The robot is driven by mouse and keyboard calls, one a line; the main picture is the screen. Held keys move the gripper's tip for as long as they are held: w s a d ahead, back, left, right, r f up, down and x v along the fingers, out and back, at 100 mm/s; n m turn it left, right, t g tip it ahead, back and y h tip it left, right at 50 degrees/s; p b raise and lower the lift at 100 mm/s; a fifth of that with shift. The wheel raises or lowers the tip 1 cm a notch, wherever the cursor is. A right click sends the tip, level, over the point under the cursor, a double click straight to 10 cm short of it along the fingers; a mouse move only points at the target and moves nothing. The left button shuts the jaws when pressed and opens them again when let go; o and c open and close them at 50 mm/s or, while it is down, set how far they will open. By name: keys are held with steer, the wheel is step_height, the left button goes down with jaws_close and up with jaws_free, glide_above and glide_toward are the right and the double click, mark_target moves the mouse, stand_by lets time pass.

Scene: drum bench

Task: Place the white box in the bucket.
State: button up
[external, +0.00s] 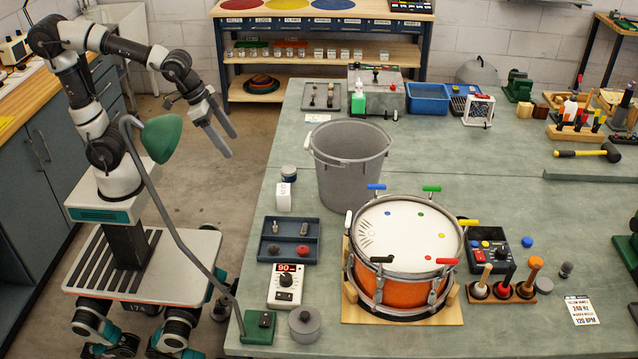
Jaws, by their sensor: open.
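The grey bucket (350,172) stands upright on the green bench, behind the orange drum, with its open top facing up. Its inside floor is hidden. A small white box (284,197) stands on the bench to the left of the bucket, in front of a small dark-lidded jar. My gripper (229,145) is open and empty. It hangs in the air left of the bench edge, to the left of the bucket and higher than the white box.
An orange drum (395,275) stands in front of the bucket. A blue-grey parts tray (289,240) and a meter with a red display (286,287) lie before the box. A green lamp (161,138) on a curved stem rises between my arm and the bench.

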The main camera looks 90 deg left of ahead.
steer(key=shift+o, duration=0.5)
steer(key=s+d+r, duration=0.1)
steer(key=s, duration=1)
steer(key=shift+s+d+r+t+h, duration=0.25)
steer(key=shift+d+r+t+h, duration=0.05)
steer(key=shift+r, duration=0.1)
steer(key=shift+s+f, duration=0.1)
steer(key=shift+s, duration=0.2)
